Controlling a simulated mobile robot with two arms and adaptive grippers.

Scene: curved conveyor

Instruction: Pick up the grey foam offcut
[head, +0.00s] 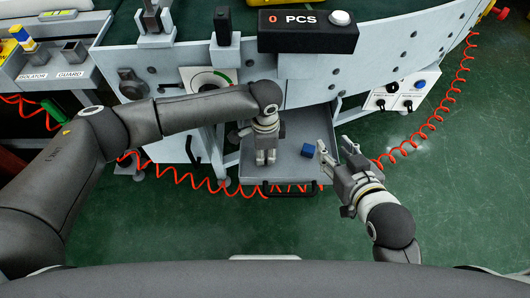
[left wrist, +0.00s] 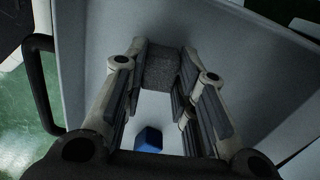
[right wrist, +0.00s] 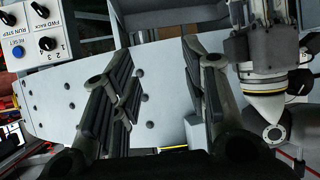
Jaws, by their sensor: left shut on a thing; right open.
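The grey foam offcut (left wrist: 160,70) is a speckled dark grey block in the left wrist view, between the fingertips of my left gripper (left wrist: 165,75). My left gripper is shut on it, over the open drawer. In the head view the left gripper (head: 266,158) points down into the drawer (head: 290,128), and the offcut is hidden there. My right gripper (head: 335,150) is open and empty, at the right side of the drawer; its fingers also show apart in the right wrist view (right wrist: 160,85).
A blue block (head: 308,150) lies in the drawer, and also shows in the left wrist view (left wrist: 149,139). The drawer's dark handle (head: 290,190) is at its front. The white machine panel (head: 350,80) stands behind. A red coiled cord (head: 440,115) hangs at the right.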

